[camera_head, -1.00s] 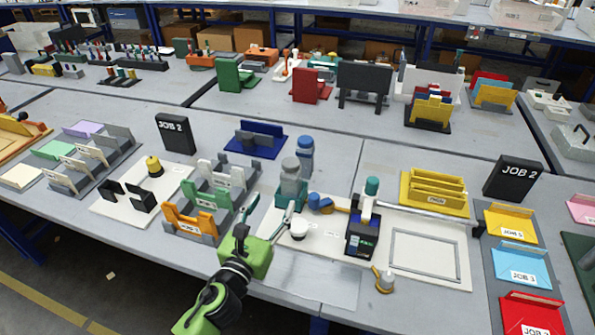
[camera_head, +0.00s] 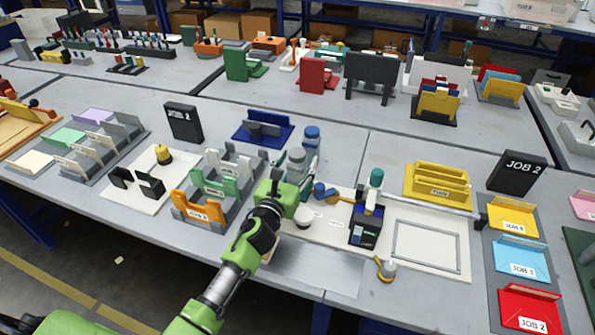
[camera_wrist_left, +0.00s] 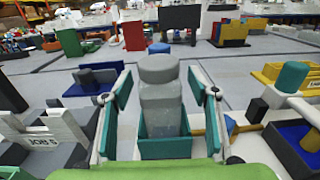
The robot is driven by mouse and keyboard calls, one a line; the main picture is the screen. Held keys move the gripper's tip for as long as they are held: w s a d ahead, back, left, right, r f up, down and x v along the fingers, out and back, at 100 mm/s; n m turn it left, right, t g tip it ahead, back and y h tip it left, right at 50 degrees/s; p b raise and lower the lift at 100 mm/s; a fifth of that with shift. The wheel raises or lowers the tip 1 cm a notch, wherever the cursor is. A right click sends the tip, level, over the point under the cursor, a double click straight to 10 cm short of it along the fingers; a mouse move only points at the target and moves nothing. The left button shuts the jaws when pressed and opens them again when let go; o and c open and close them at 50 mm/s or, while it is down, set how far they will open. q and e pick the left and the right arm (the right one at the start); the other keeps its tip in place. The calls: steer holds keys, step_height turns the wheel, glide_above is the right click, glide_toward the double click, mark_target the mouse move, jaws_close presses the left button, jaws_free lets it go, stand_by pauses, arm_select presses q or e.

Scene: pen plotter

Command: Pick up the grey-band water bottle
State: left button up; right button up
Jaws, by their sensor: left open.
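The grey-band water bottle (camera_head: 296,160) stands upright in the head view, with a grey cap and a clear grey body. In the left wrist view the bottle (camera_wrist_left: 160,98) is central, its lower part inside a teal open-topped holder (camera_wrist_left: 165,148). My left gripper (camera_head: 290,183) is close in front of the bottle. In the wrist view its open fingers are on the left and right of the bottle, with gaps visible. A blue-capped bottle (camera_head: 311,140) stands just behind; its cap (camera_wrist_left: 160,48) shows over the grey one. My right gripper is out of view.
Left of the bottle stand a green and an orange rack (camera_head: 200,208). To the right are a black device (camera_head: 366,225), a pale frame (camera_head: 426,245) and a yellow rack (camera_head: 437,185). A white cup (camera_head: 304,217) sits close to my gripper. Bare table shows behind the bottles.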

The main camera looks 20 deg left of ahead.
arm_select(q)
steer(key=shift+w, duration=0.3)
steer(key=shift+s, duration=0.1)
steer(key=c, duration=1.1)
